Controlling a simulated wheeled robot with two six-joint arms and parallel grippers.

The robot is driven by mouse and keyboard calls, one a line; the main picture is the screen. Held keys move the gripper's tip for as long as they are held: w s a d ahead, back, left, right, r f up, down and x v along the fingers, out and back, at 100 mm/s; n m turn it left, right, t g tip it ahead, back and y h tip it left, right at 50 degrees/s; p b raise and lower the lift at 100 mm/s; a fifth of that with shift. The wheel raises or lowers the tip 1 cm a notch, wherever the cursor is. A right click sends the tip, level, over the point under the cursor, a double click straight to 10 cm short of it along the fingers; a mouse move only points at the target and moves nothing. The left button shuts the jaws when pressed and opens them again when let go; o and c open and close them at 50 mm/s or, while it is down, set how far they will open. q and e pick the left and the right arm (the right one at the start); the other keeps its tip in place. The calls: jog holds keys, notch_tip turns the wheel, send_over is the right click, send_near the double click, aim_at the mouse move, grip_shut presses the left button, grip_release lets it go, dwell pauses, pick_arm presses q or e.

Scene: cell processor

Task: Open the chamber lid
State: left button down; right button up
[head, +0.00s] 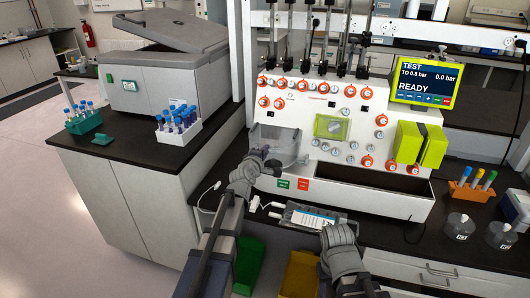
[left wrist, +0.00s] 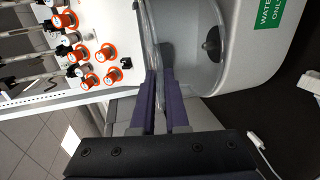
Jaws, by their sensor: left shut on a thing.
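The cell processor (head: 310,100) is a white machine with orange-ringed knobs. Its round grey chamber (left wrist: 235,75) shows in the left wrist view, with a dark knob inside. The clear chamber lid (head: 289,146) is at the machine's lower left in the head view. My left gripper (head: 264,154) is at the lid's left side. In the left wrist view its purple fingers (left wrist: 165,90) are shut on the thin, see-through lid edge. My right arm shows at the bottom of the head view; its fingers do not show.
A bag with a white label (head: 312,219) lies on the dark counter in front of the machine. A green bin (head: 249,264) and a yellow bin (head: 299,274) stand below. A tube rack (head: 180,126) and a centrifuge (head: 165,75) are to the left.

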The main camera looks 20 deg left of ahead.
dwell(0.9)
pick_arm(q)
jog(key=w+r+g+p, duration=0.35)
jog(key=r+p, duration=0.45)
jog(key=p, duration=0.6)
jog(key=w+r+g+p, duration=0.3)
jog(key=r+g+p, duration=0.3)
jog(key=p, duration=0.9)
jog(key=w+r+p, duration=0.3)
jog(key=w+r, duration=0.2)
jog(key=w, duration=0.4)
jog(key=shift+w+d+r+t+p, duration=0.15)
jog(key=shift+d+t+p, duration=0.15)
jog(key=shift+t+p, duration=0.1)
jog(key=c, duration=0.9)
grip_release()
jog(key=shift+s+r, duration=0.1)
jog(key=shift+s, duration=0.1)
